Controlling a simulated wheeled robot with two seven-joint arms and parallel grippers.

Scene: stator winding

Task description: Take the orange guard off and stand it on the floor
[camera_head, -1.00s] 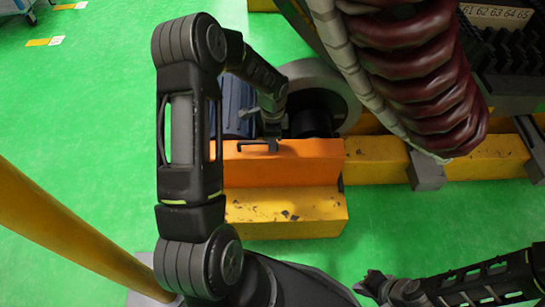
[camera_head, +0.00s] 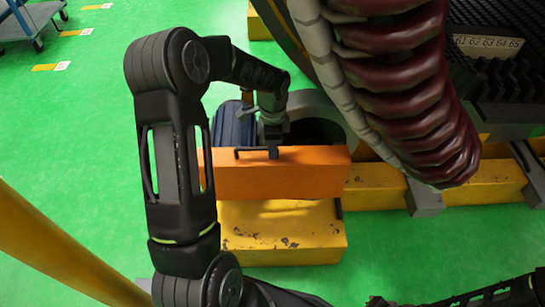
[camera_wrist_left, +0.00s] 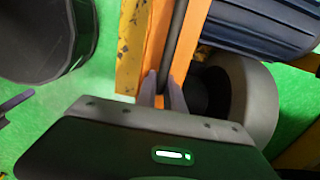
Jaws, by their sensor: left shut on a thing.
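The orange guard (camera_head: 285,178) hangs level above the near end of the yellow base (camera_head: 280,235), in front of the motor. My left gripper (camera_head: 272,150) is shut on the dark handle on the guard's top. In the left wrist view the fingertips (camera_wrist_left: 162,92) close around the dark handle bar (camera_wrist_left: 174,45), with the orange guard (camera_wrist_left: 190,40) beyond. The guard's underside is hidden, so the exact gap to the base cannot be told. My right gripper (camera_head: 378,301) shows only partly at the bottom edge, and its jaws are unclear.
A blue ribbed motor (camera_head: 232,125) and a grey round housing (camera_head: 345,120) stand behind the guard. A thick dark red hose (camera_head: 410,70) hangs at the right. A yellow post (camera_head: 60,245) crosses the lower left. Green floor (camera_head: 80,130) lies open at the left.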

